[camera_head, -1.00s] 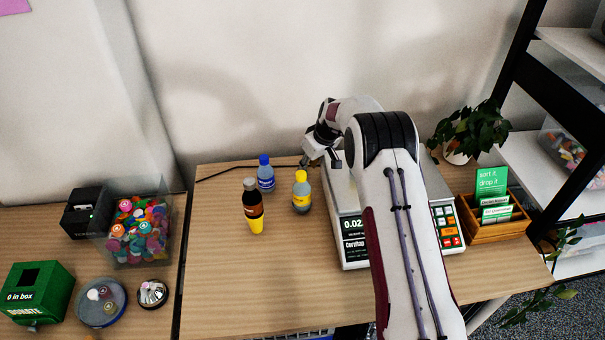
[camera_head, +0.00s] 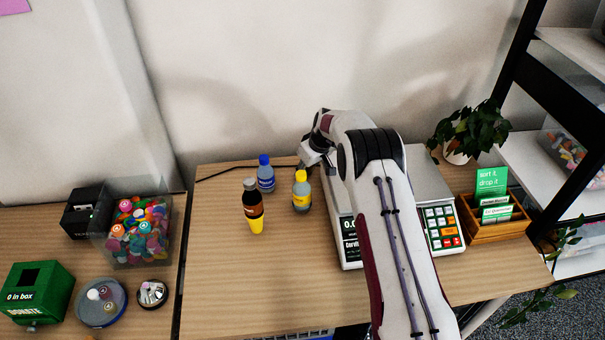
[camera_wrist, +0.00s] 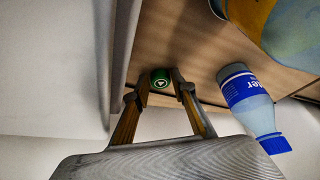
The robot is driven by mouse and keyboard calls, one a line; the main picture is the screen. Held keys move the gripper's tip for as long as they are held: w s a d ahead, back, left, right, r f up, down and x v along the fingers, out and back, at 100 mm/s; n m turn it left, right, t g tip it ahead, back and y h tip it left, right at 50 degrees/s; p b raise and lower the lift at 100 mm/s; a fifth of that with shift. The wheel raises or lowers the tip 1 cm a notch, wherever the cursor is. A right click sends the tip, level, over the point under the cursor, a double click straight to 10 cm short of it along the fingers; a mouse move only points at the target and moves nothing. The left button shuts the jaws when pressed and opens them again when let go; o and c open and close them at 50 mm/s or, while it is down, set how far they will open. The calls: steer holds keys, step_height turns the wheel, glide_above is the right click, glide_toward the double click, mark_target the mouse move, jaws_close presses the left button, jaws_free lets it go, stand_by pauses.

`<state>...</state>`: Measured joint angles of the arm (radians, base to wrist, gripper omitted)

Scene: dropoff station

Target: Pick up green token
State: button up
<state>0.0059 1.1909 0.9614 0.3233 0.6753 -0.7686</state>
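A small green token (camera_wrist: 160,78) with a pale mark lies on the wooden table in the wrist view. My gripper (camera_wrist: 161,80) has its two fingers apart, one on each side of the token near the tips. A narrow gap seems to show beside the token, and I cannot tell whether a finger touches it. The token is hidden there.
A blue-capped water bottle (camera_wrist: 249,100) is close on the right of my gripper; it also shows in the head view (camera_head: 265,177). A brown bottle (camera_head: 253,206) stands in front. The scale (camera_head: 349,250) is on the right. Free table lies left of the bottles.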

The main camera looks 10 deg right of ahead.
steer(key=c, duration=0.3)
steer(key=shift+c, duration=0.2)
steer(key=shift+r, duration=0.15)
step_height(320, 180, up, 10)
stand_by(0.6)
stand_by(1.1)
